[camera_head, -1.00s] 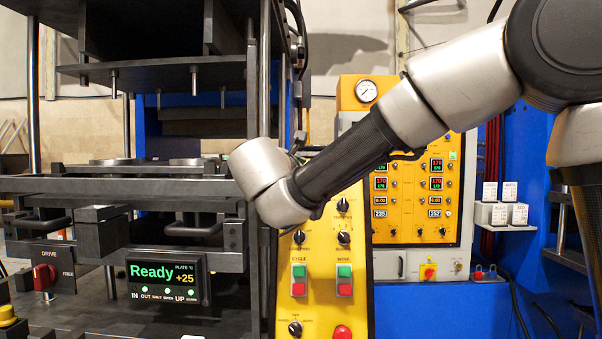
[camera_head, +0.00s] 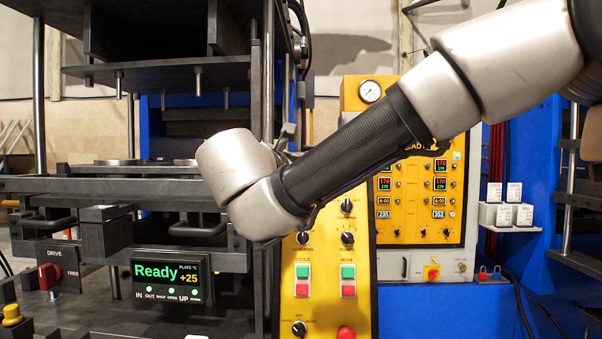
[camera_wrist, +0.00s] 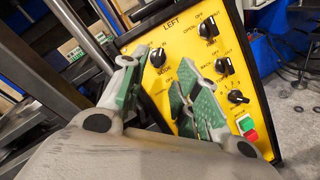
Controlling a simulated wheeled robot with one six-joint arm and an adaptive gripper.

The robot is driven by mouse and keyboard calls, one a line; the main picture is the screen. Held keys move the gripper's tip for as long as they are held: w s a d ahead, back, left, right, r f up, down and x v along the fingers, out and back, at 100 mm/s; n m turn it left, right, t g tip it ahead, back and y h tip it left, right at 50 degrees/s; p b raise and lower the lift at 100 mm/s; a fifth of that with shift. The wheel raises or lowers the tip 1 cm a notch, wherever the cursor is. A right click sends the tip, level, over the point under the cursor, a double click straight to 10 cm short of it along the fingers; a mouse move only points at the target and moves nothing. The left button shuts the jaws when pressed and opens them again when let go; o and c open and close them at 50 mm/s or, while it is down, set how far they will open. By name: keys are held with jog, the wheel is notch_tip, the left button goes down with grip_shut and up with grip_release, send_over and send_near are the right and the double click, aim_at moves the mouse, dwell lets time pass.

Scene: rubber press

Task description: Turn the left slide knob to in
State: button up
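The left slide knob (camera_wrist: 157,58) is a black rotary knob on the yellow panel (camera_wrist: 185,45) marked LEFT in the wrist view. Its label is partly covered and its setting is hard to read. My gripper (camera_wrist: 156,68) is open, with green-padded fingers, one at each side of the knob in the picture. I see no contact with the knob, and the remaining distance is unclear. In the head view my wrist hides the gripper and this knob. The yellow panel (camera_head: 326,283) shows below my arm there.
Other black knobs (camera_wrist: 208,27) and green and red buttons (camera_wrist: 247,125) sit to the right on the panel. The dark press (camera_head: 150,184) stands left, with a display (camera_head: 166,277) reading Ready. A yellow control cabinet (camera_head: 385,232) stands behind.

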jog(key=shift+v, duration=1.7)
jog(key=s+d+f+m+g, duration=0.2)
jog(key=d+f+m+g, duration=0.25)
jog(key=d+f, duration=0.4)
jog(key=s+d+f+m+g, duration=0.35)
jog(key=d+f+g, duration=0.25)
jog(key=d+f, duration=0.3)
jog(key=s+d+f+m+y, duration=0.1)
jog(key=s+d+m, duration=0.3)
jog(key=d, duration=0.3)
jog(key=s+d+f+m+g+y, duration=0.1)
jog(key=s+d+f+m+y, duration=0.1)
jog(key=s+d+m, duration=0.3)
jog(key=s+d+f+m+y, duration=0.1)
jog(key=s+d+m, duration=0.4)
jog(key=d, duration=0.5)
jog(key=shift+d+f+m+y, duration=0.15)
jog(key=shift+d+m+y, duration=0.15)
jog(key=shift+m, duration=0.8)
